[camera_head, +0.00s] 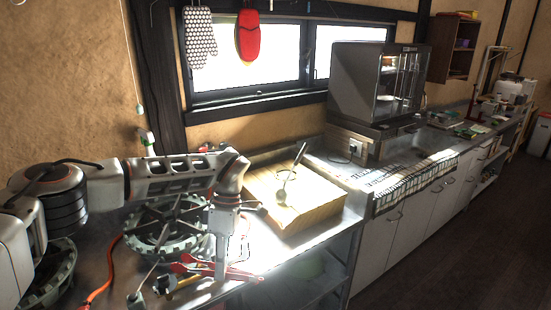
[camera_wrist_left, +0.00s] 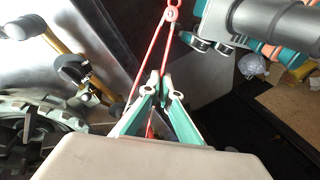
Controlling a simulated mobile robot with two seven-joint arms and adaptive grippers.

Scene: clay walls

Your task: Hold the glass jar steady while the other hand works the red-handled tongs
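The red-handled tongs (camera_head: 195,264) lie low over the metal worktop at the front, partly hidden by my left gripper (camera_head: 221,276), which points straight down at them. In the left wrist view, the tongs (camera_wrist_left: 171,16) spread in two thin red legs from a joint at the top. There my left gripper's fingertips (camera_wrist_left: 163,76) are drawn close together, with one red leg passing between them. Whether the tongs touch the worktop is unclear. I cannot make out a glass jar in either view. My right gripper is not in view.
Dark wheel-like parts (camera_head: 165,225) stand on the worktop behind and left of the gripper. An orange cable (camera_head: 103,280) lies at the front left. The worktop ends near the gripper's right.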

